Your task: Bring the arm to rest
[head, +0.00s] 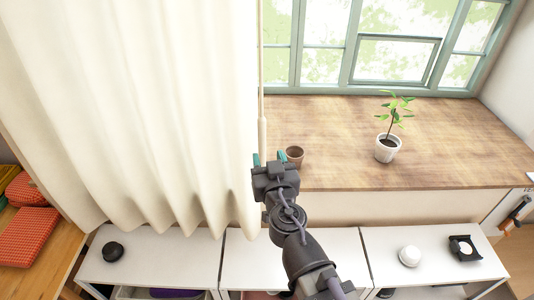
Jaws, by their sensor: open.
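My gripper (269,160) is at the middle of the head view, at the end of my dark arm, which reaches up from the bottom edge. Its two teal fingertips are apart, and I see nothing between them. It is in front of the curtain's right edge and the near left part of the wooden sill. A small brown pot (295,155) shows just right of the fingertips; whether they touch it I cannot tell.
A cream curtain (130,100) hangs at the left. A potted plant (387,148) stands on the wooden sill (450,150). White shelves below hold a black round object (113,251), a white round object (410,256) and a black-framed item (465,248). Red patterned cloth (28,236) lies far left.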

